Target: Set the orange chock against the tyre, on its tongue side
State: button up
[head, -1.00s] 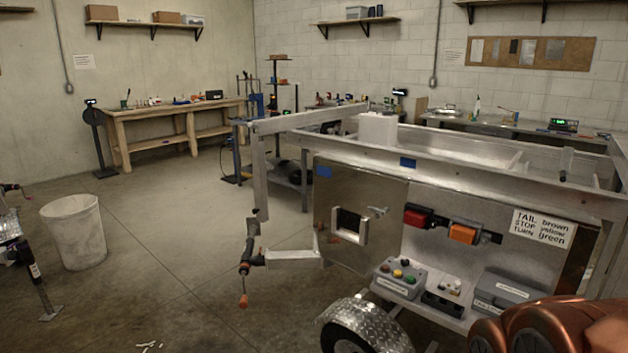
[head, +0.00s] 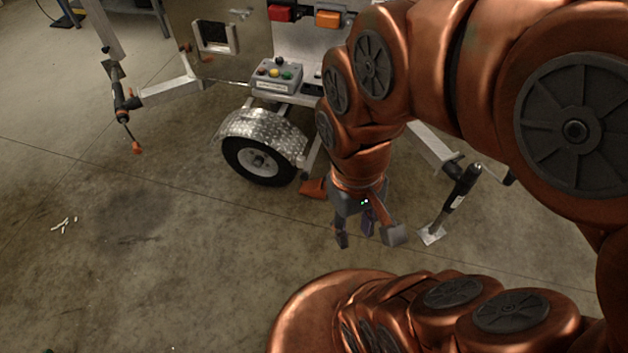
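The tyre (head: 257,161) stands on the concrete floor under a diamond-plate fender, at the upper middle of the head view. An orange wedge (head: 313,188), which looks like the chock, lies on the floor just right of the tyre. Part of it is hidden behind my arm, and I cannot tell whether it touches the tyre. My gripper (head: 368,238) points down, nearer to me and right of the wedge. Its fingers are spread, with no held object visible between them.
A jack leg with a foot plate (head: 431,235) stands close right of my gripper. Another jack with an orange handle (head: 122,100) is at the upper left. A box with coloured buttons (head: 277,73) sits above the fender. Floor at left is mostly clear, with small white scraps (head: 64,225).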

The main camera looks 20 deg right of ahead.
aim_at(317, 188)
jog(key=u, duration=0.2)
jog(key=k, duration=0.3)
jog(key=u, duration=1.05)
jog(key=k, duration=1.05)
jog(key=u, duration=0.35)
jog(key=i, duration=1.75)
jog(key=z, duration=1.35)
jog(key=i, duration=0.45)
jog(key=z, duration=0.35)
